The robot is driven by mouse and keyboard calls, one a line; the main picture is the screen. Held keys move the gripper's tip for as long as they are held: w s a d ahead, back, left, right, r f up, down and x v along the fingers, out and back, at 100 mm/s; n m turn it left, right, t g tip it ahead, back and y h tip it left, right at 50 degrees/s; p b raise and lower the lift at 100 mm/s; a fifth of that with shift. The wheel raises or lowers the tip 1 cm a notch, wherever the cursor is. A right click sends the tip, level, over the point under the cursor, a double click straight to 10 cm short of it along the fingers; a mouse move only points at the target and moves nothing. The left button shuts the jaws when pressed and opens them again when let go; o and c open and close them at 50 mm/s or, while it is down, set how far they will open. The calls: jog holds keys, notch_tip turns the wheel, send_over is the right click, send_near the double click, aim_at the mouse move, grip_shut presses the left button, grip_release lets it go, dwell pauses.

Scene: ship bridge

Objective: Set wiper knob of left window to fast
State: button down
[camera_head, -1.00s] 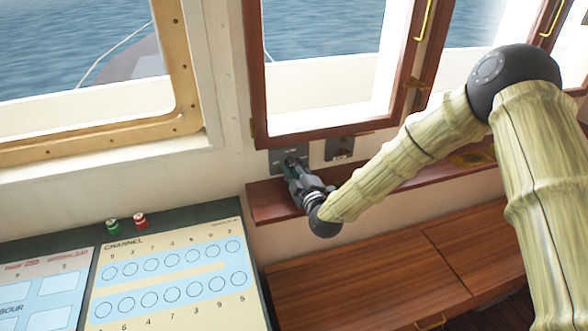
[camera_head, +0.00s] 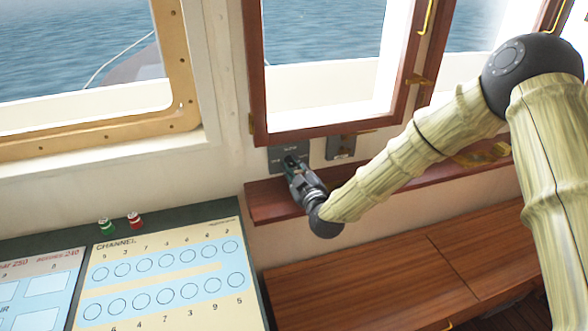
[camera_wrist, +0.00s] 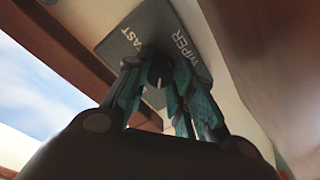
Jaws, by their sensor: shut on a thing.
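A grey wiper plate (camera_head: 276,153) is on the wall below the red-brown framed window (camera_head: 258,100). It fills the top of the wrist view (camera_wrist: 118,45), where the words "FAST" and "WIPER" can be read, tilted. A dark knob (camera_wrist: 157,72) stands out from the plate, partly hidden between the fingers. My gripper (camera_head: 292,164) is at the plate. In the wrist view its teal-padded fingers (camera_wrist: 160,88) reach either side of the knob and are shut on it. The exact pointing of the knob cannot be read.
A second grey plate (camera_head: 341,147) is on the wall to the right. A red-brown ledge (camera_head: 268,205) runs just under my gripper. A console (camera_head: 165,270) with red and green knobs stands at lower left, and a wooden cabinet (camera_head: 400,275) is below the ledge.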

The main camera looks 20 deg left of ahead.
jog(key=c, duration=1.2)
grip_release()
jog(key=shift+s, duration=0.1)
jog(key=v, duration=1.2)
jog(key=shift+o, duration=0.2)
